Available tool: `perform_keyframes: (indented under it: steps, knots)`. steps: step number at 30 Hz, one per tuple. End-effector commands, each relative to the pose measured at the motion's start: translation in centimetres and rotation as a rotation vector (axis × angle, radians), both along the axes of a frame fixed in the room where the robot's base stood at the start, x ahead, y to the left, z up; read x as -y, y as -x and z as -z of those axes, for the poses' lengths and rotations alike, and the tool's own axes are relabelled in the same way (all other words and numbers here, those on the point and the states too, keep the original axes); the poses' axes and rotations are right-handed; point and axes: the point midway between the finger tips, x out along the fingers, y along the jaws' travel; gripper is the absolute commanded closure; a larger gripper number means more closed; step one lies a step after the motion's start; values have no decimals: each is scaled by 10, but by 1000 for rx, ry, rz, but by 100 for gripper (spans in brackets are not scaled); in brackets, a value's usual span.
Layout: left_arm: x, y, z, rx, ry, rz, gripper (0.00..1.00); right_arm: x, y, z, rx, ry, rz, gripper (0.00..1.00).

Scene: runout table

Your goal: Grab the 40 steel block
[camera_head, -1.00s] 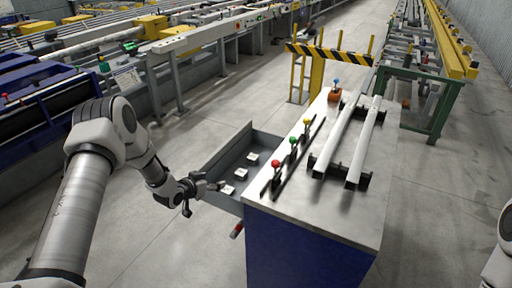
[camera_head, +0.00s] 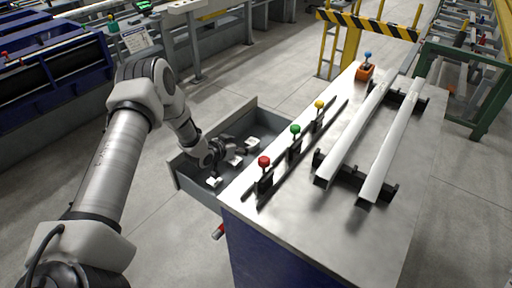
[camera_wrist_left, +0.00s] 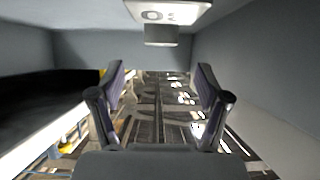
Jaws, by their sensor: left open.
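Small pale steel blocks lie in the open grey drawer (camera_head: 259,113) at the left of the cabinet: a near block (camera_head: 214,182), a middle block (camera_head: 236,161) and a far block (camera_head: 252,144). Their numbers are too small to read in the head view. My left gripper (camera_head: 230,152) is inside the drawer area, close to the middle block, and partly covers the blocks. In the left wrist view my gripper (camera_wrist_left: 160,88) is open with nothing between its fingers. A white-topped block (camera_wrist_left: 168,12) with dark, partly cut-off digits shows beyond the fingers at the top edge.
The drawer walls stand close around my left gripper. The cabinet top (camera_head: 290,215) carries red, green and yellow knobbed levers (camera_head: 295,130) and two pale rails (camera_head: 352,132). A striped yellow-black barrier (camera_head: 367,25) stands behind. The floor left of the drawer is clear.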

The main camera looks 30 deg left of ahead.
Motion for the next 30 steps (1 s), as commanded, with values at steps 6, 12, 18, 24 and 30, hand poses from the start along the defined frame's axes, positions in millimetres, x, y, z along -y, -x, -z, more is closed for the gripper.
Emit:
perform_keyframes:
  steps: [6, 12, 18, 24, 30]
  knots:
    - [2, -24, 11, 0, -3, 4, 24, 0, 0, -6, 1, 0, 0, 60]
    - [4, -54, 28, -1, -3, 4, 24, 0, 0, -9, 1, 0, 0, 60]
    - [4, -60, 31, 0, 1, 0, 24, 0, 0, -9, 1, 0, 0, 60]
    - [3, -60, 31, 0, 0, 1, 70, 0, 0, -8, 1, 0, 0, 60]
    - [3, -60, 29, 4, 1, 1, 100, 0, 0, -9, 1, 0, 0, 60]
